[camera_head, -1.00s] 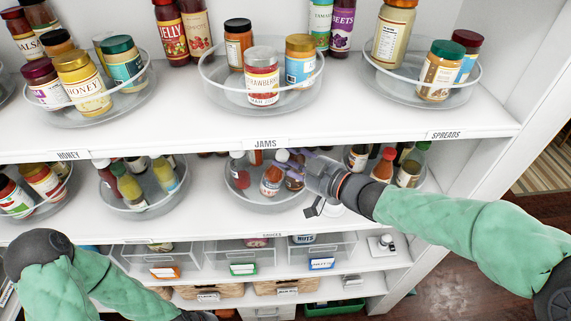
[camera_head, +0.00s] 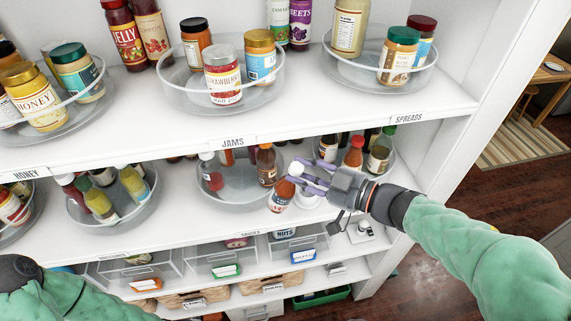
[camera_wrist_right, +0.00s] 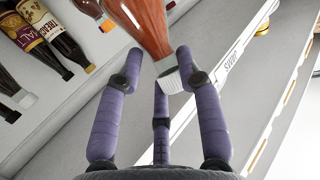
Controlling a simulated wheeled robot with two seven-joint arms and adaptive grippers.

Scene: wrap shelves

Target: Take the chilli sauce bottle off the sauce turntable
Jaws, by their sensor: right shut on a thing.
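The chilli sauce bottle (camera_head: 281,196), with orange-red sauce, a white cap and a pale label, is in my right gripper (camera_head: 306,178). The purple fingers close around its capped neck. It hangs tilted just beyond the right rim of the sauce turntable (camera_head: 232,206), near the shelf's front edge; I cannot tell whether it touches the shelf. In the right wrist view the bottle (camera_wrist_right: 143,22) shows large, its ribbed white cap between the fingertips (camera_wrist_right: 158,78). The turntable still carries a red bottle and a dark brown bottle.
A right-hand turntable (camera_head: 394,170) with several bottles stands close behind my gripper. The jam shelf (camera_head: 330,115) overhangs from above. Clear bins (camera_head: 213,262) sit on the shelf below. Dark bottles (camera_wrist_right: 50,35) show in the wrist view.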

